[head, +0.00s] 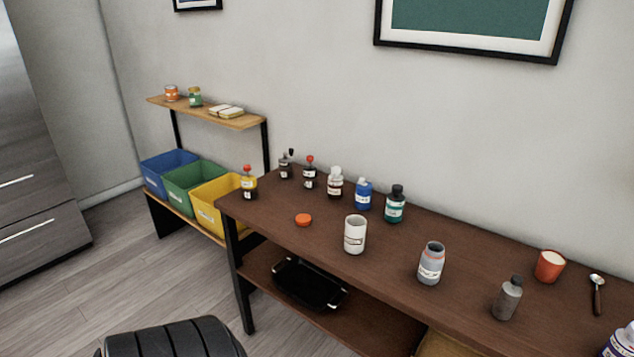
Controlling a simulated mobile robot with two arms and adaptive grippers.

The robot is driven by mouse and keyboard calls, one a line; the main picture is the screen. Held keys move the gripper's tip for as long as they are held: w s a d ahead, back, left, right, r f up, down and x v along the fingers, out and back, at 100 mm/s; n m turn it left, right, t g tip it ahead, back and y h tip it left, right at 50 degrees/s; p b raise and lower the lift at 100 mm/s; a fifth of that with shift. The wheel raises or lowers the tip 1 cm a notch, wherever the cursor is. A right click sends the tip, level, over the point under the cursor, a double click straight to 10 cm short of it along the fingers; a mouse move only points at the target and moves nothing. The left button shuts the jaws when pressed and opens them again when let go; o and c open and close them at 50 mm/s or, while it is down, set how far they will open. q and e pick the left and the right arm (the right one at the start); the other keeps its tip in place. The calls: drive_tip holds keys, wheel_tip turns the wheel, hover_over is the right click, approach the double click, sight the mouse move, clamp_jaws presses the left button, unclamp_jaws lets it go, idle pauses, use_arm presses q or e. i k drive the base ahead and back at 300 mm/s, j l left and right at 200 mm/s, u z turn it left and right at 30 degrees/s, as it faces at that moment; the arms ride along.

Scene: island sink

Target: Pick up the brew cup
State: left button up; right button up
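A white cup (355,236) with a label band stands upright on the brown table, near the middle of the view. A smaller orange-red cup (549,266) with pale contents stands farther right. The label writing is too small to read, so I cannot tell for sure which one is the brew cup. Neither cup is touched by anything of mine. Neither of my grippers shows in the head view.
Several bottles, including a blue bottle (363,194), line the table's back edge. A grey jar (431,264), a grey bottle (508,299), an orange lid (303,220) and a spoon (597,292) lie around the cups. A yellow bin (213,209) stands left.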

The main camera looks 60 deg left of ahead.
sight(355, 231)
drive_tip(key=u, duration=1.55)
